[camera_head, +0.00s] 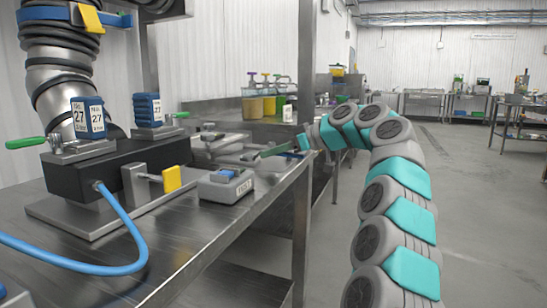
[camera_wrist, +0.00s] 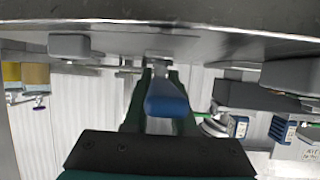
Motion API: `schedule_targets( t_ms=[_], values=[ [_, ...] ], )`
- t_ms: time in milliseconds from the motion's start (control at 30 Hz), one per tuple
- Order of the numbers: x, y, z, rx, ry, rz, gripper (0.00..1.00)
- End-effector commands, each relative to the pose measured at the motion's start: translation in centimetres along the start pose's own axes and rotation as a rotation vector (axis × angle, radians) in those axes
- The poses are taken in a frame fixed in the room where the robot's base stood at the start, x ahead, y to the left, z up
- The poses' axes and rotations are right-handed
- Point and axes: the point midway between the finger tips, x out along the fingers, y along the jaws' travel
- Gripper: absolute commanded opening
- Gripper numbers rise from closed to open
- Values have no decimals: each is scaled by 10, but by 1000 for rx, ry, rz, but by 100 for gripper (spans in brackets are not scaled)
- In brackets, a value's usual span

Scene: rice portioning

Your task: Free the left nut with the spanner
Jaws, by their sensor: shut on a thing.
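My gripper (camera_head: 268,153) reaches in from the right over the bench's edge. In the wrist view its two dark green fingers (camera_wrist: 160,78) are shut on a blue handle (camera_wrist: 167,98) with a grey metal part beyond it. This may be the spanner, but its jaw end is not clear. I cannot make out the left nut. A black block (camera_head: 115,168) carries two blue pieces marked 27, the left one (camera_head: 88,117) and the right one (camera_head: 147,110). Green-handled levers, including the left one (camera_head: 25,143), stand beside them.
A grey box (camera_head: 225,187) with a blue top part and a label sits near the bench's front edge. A yellow tab (camera_head: 172,178) stands left of it. A blue hose (camera_head: 125,235) curves over the steel bench (camera_head: 190,255). Coloured containers (camera_head: 262,105) stand farther back. The floor at right is open.

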Motion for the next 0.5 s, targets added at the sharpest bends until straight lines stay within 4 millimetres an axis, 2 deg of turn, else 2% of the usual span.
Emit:
schedule_targets(
  t_ms=[500],
  values=[
    [1,-6,0,18,4,51,0]
  ],
)
